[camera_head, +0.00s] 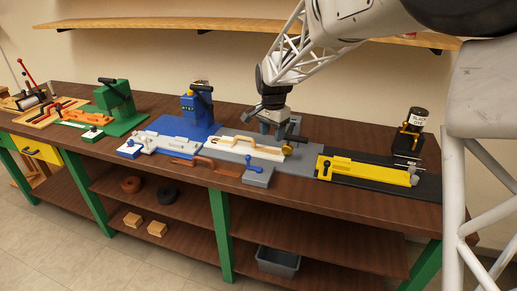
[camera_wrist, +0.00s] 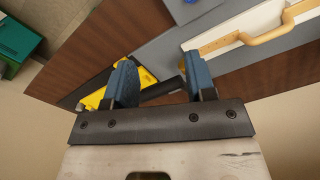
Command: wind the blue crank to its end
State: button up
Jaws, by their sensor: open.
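The blue crank (camera_head: 254,163) sits on a grey block at the front edge of the grey fixture (camera_head: 226,149), in the middle of the bench. My gripper (camera_head: 270,124) is open above the back of that fixture, behind the crank and apart from it. In the wrist view the fingers (camera_wrist: 162,85) are spread. A dark bar shows between them, and I cannot tell what it belongs to. Only a small blue bit, perhaps the crank, shows at the top edge of the wrist view.
A white board with a tan handle (camera_head: 237,145) lies on the fixture, also in the wrist view (camera_wrist: 265,36). A brass knob (camera_head: 286,150) is at its right. A yellow fixture (camera_head: 362,171) stands right, a blue one (camera_head: 197,112) left. A shelf (camera_head: 200,26) runs behind.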

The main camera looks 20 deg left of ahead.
send_over(248, 156)
jog(key=shift+m, duration=0.4)
jog(key=f, duration=0.5)
jog(key=shift+w+a+f, duration=0.2)
jog(key=shift+d+f, duration=0.1)
jog(key=shift+f, duration=3.75)
jog(key=shift+c, duration=0.4)
jog(key=c, duration=0.9)
jog(key=shift+o, duration=0.2)
jog(key=shift+s, duration=0.1)
